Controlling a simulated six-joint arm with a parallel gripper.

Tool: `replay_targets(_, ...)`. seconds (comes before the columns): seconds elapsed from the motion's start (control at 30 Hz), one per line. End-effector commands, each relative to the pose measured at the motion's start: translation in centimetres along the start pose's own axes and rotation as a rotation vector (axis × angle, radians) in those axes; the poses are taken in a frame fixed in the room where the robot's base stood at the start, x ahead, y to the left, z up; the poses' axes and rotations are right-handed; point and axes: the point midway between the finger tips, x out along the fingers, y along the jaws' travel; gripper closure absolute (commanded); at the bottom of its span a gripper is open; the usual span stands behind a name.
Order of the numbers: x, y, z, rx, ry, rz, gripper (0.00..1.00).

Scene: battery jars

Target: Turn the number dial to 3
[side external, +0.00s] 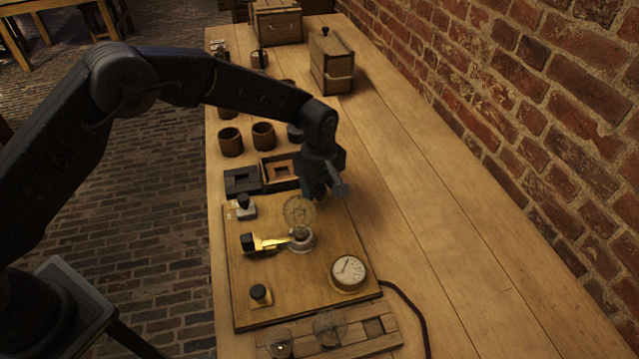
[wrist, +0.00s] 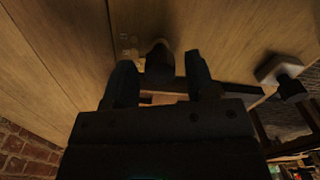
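A dark round knob (wrist: 158,57), which looks like the number dial, shows between my fingertips in the wrist view. Small pale marks (wrist: 128,46) lie beside it, too small and dim to read, so its setting cannot be told. My gripper (wrist: 158,64) is open, with a finger on each side of the knob; contact cannot be told. In the side view my gripper (side external: 318,194) points down over the far right corner of the wooden board (side external: 300,205) and hides the knob.
The table's right side is clear.

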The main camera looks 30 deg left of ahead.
Motion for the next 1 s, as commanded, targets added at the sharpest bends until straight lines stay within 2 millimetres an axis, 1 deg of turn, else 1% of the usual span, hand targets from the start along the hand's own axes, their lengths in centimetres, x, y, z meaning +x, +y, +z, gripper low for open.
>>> replay_targets(0.03,-0.02,0.00,0.00,0.000,0.000,0.000,0.54)
replay_targets(0.07,-0.02,0.00,0.00,0.000,0.000,0.000,0.57)
replay_targets(0.43,-0.05,0.01,0.00,0.000,0.000,0.000,0.92)
replay_targets(0.73,-0.06,0.01,0.00,0.045,0.000,0.000,0.92)
replay_targets(1.0,-0.05,0.00,0.00,0.207,0.001,0.000,0.92)
